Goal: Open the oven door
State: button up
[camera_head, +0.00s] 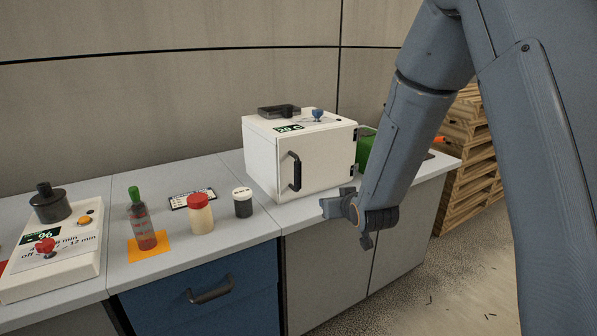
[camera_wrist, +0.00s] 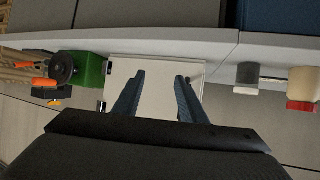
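The oven is a white box (camera_head: 262,160) on the counter, with its front door (camera_head: 325,160) shut. A black vertical handle (camera_head: 294,170) is on the left part of the door, and dark hinges are on the right edge. My gripper (camera_head: 335,206) is in front of the door's lower part, right of the handle and apart from it. In the wrist view, which looks upside down, my gripper (camera_wrist: 160,76) has its two fingers spread with nothing between them. The white oven (camera_wrist: 156,98) shows behind the fingers. I cannot make out the handle there.
A white control box (camera_head: 50,262) is farther left. Wooden pallets (camera_head: 468,160) stand beyond the counter.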

aim_at(299, 172)
jog(key=w+a+r+t+y, duration=0.1)
jog(key=a, duration=0.1)
jog(key=w+a+r+n+t+y, duration=0.1)
jog(key=w+a+t, duration=0.1)
jog(key=a, duration=0.1)
jog(key=w+a+r+t+y, duration=0.1)
jog(key=a+r, duration=0.1)
jog(key=a, duration=0.1)
jog(key=shift+w+a+y, duration=0.1)
jog(key=shift+w+y, duration=0.25)
jog(key=shift+y, duration=0.05)
jog(key=p+x, duration=0.1)
jog(key=x, duration=0.6)
jog(key=shift+w+r+p, duration=0.1)
jog(key=shift+w+p, duration=0.05)
jog(key=shift+p, duration=0.15)
grip_shut()
